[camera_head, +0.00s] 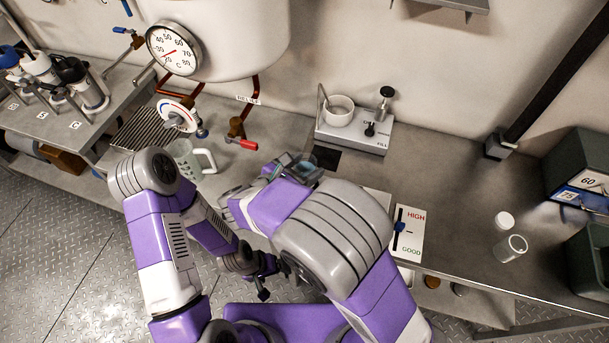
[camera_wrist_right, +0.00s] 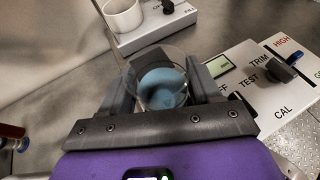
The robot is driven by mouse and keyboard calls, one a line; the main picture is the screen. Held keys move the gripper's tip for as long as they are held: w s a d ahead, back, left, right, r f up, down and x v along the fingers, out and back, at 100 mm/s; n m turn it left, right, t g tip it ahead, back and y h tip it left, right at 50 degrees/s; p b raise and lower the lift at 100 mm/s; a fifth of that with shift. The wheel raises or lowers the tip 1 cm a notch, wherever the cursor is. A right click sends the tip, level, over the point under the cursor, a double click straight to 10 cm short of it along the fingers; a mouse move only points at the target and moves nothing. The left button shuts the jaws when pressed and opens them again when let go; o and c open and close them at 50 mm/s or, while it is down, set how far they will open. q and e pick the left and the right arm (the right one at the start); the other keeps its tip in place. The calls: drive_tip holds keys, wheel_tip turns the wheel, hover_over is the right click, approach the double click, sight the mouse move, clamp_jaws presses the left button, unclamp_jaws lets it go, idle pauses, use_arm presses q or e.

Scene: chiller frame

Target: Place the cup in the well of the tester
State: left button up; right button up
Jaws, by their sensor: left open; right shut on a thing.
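A clear cup (camera_wrist_right: 162,88) with blue contents is held between the fingers of my right gripper (camera_wrist_right: 163,78). In the head view, my right gripper (camera_head: 303,163) is above the bench and partly hides the cup. A grey box (camera_head: 350,138) with a white round well (camera_head: 339,110) stands beyond it; the cup is apart from it. A white panel (camera_wrist_right: 262,85) marked TEST, TRIM, CAL and HIGH is right of the cup, mostly hidden by my right arm in the head view. I cannot tell which is the tester. My left gripper (camera_head: 262,275) is open, low at the bench front.
A small clear jar (camera_head: 512,248) and a white lid (camera_head: 504,220) are at right. The bench between the grey box and the jar is clear.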

drive_tip(key=shift+f+b, duration=0.45)
drive_tip(key=shift+f, duration=1.1)
drive_tip(key=shift+f, duration=0.2)
drive_tip(key=o, duration=1.1)
